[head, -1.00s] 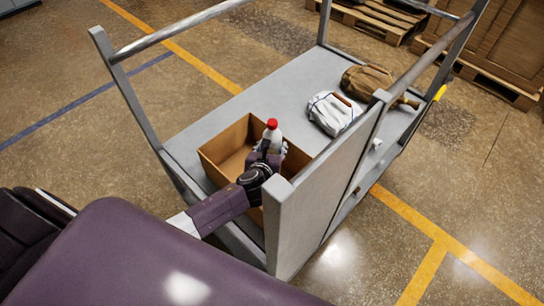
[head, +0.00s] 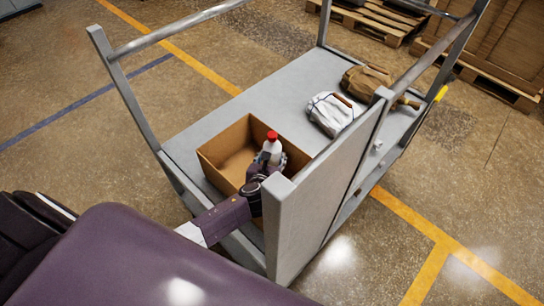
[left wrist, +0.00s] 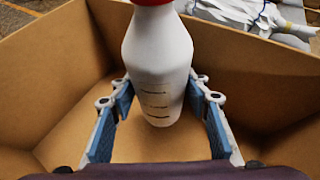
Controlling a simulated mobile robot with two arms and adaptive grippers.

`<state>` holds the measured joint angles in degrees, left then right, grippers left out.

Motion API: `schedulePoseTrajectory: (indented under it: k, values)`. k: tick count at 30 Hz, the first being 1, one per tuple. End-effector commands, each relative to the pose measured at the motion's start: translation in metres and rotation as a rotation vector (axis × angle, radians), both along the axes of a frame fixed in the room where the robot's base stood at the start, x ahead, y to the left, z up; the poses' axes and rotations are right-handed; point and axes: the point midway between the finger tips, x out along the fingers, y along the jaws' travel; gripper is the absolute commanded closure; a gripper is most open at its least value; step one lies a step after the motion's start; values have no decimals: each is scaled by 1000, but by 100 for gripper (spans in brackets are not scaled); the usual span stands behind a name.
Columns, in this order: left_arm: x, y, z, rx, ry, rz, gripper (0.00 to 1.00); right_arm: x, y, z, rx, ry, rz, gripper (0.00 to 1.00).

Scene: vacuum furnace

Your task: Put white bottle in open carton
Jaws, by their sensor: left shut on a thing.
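The white bottle (head: 270,148) has a red cap and stands roughly upright in my left gripper (head: 268,160). In the left wrist view the bottle (left wrist: 157,65) sits between the two blue-padded fingers of the gripper (left wrist: 160,110), with its lower end over the carton's floor. The open carton (head: 222,150) is a brown box on the cart's deck, and its walls (left wrist: 50,75) surround the bottle in the left wrist view. I cannot tell whether the bottle touches the carton floor. My right gripper is not in view.
The grey cart deck (head: 290,88) is free behind the carton. A white bag (head: 332,113) and a brown bag (head: 367,80) lie to its right. A grey upright panel (head: 325,190) and the cart's side rail (head: 178,27) bound the deck. Wooden pallets stand far right.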

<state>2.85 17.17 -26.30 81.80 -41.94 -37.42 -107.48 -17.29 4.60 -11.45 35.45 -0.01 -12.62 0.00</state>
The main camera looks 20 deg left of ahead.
Motion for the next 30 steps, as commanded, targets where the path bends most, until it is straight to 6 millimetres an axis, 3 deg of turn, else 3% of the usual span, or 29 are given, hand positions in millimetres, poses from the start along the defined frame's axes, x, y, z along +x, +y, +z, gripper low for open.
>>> schedulePoseTrajectory:
  k: [7, 8, 12, 20, 25, 30]
  values:
    - [1, 0, -3, 1, -4, -1, 94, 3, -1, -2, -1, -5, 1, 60]
    - [0, 0, -4, 1, -1, 0, 55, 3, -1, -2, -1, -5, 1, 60]
    - [0, 0, -4, 1, -1, 0, 39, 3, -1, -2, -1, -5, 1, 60]
    - [0, 0, -4, 1, -1, 0, 39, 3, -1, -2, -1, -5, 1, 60]
    - [0, 0, 12, 1, -3, 0, 39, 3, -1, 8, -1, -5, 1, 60]
    - [-25, -6, 23, 2, 0, -3, 39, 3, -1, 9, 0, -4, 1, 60]
